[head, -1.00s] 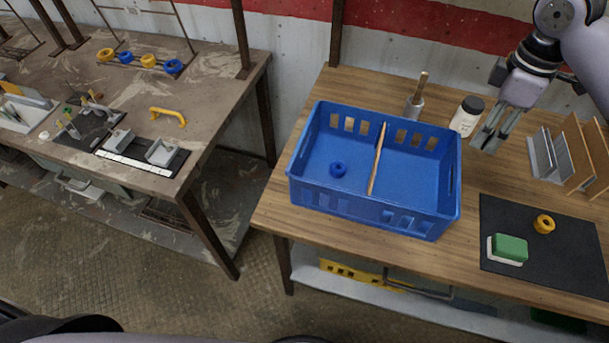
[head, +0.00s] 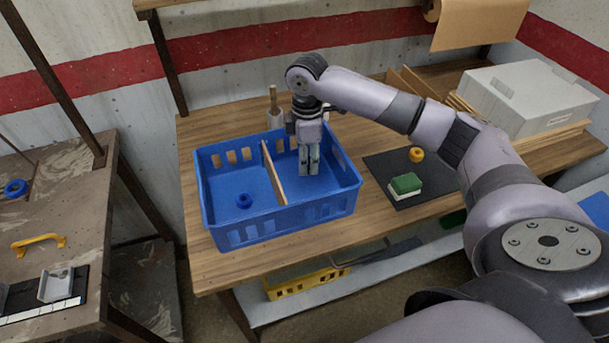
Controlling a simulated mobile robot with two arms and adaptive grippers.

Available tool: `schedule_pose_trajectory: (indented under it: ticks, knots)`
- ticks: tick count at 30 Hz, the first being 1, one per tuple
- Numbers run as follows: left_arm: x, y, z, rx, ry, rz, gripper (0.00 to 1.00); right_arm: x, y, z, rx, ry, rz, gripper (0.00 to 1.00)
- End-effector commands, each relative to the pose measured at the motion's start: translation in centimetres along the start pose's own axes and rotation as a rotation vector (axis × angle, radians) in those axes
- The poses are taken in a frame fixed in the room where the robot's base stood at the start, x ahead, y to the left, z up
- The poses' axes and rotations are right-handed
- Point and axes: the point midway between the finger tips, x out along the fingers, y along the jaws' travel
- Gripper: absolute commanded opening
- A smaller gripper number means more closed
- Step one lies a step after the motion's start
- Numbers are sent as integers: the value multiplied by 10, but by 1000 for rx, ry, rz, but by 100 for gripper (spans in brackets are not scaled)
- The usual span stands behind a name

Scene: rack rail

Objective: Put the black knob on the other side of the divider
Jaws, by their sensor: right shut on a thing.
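The blue crate (head: 225,239) stands on the wooden table, split by an upright wooden divider (head: 273,172). My right gripper (head: 309,170) reaches down into the compartment right of the divider. It is shut, with a small dark thing between its fingers that I take to be the black knob; the fingers mostly hide it. The gripper is apart from the divider. My left gripper is out of view.
A brush (head: 274,110) in a holder stands behind the crate. A white box (head: 530,97) is at the far right. The left compartment has free floor.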

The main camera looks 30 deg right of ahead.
Motion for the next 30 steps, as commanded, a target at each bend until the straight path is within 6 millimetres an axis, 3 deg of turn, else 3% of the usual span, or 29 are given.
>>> schedule_pose_trajectory:
  ticks: [15, 28, 29, 30]
  knots:
    - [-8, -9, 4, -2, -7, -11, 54, 65, 0, 0, 0, -1, -1, 5]
    - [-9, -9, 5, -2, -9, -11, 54, 73, 0, 0, 0, 1, 0, 5]
    - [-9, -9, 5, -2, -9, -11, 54, 74, 0, 0, 0, 1, 0, 34]
    - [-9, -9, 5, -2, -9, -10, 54, 74, 0, 0, 0, 1, 0, 37]
